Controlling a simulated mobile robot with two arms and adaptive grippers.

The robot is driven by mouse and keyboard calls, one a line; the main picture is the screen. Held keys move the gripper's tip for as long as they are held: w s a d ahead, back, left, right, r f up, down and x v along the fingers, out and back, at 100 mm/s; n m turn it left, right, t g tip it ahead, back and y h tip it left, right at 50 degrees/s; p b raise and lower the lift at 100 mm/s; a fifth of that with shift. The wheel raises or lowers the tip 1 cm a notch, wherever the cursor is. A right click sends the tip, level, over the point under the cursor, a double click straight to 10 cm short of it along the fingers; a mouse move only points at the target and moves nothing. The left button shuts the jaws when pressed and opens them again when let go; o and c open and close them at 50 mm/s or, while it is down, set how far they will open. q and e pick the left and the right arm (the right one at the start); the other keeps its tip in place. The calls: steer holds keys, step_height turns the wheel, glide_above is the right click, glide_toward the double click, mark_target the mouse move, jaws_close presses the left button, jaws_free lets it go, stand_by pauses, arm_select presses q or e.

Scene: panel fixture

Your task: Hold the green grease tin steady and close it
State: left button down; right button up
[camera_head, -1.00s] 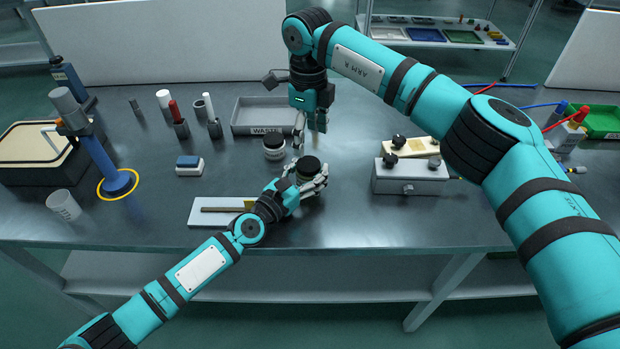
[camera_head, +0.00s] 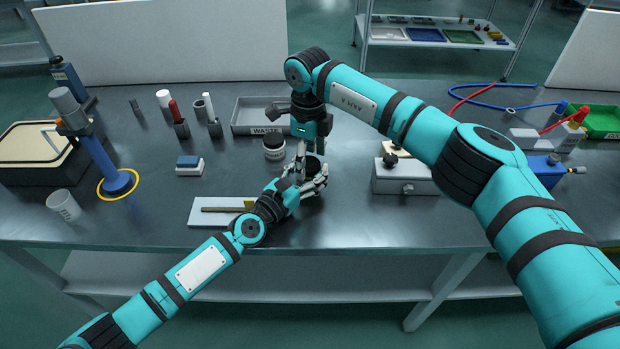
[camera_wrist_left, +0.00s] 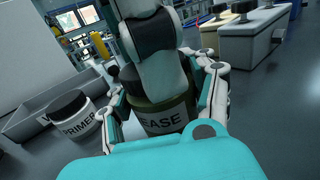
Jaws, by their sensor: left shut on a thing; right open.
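The grease tin (camera_wrist_left: 163,120) is dark green with a white label; the letters "EASE" show in the left wrist view. A black lid (camera_wrist_left: 128,78) shows at its top, mostly hidden, so I cannot tell how it is seated. My left gripper (camera_head: 309,186) is shut around the tin's sides, and the tin stands upright on the bench. My right gripper (camera_head: 312,158) points down from above, open, with its fingers at the tin's top. In the left wrist view a finger of it (camera_wrist_left: 160,70) covers the front of the lid.
A white primer jar (camera_head: 274,152) with a black lid stands just left of the tin. The grey waste tray (camera_head: 247,128) is behind it. A grey box (camera_head: 404,187) stands to the right. A white board (camera_head: 207,216) lies front left. The bench front is clear.

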steer(key=shift+f, duration=0.35)
steer(key=shift+c, duration=0.4)
steer(key=c, duration=1.2)
steer(key=shift+o, duration=0.2)
steer(key=m, duration=0.3)
steer(key=o, duration=1.3)
steer(key=shift+r, duration=0.1)
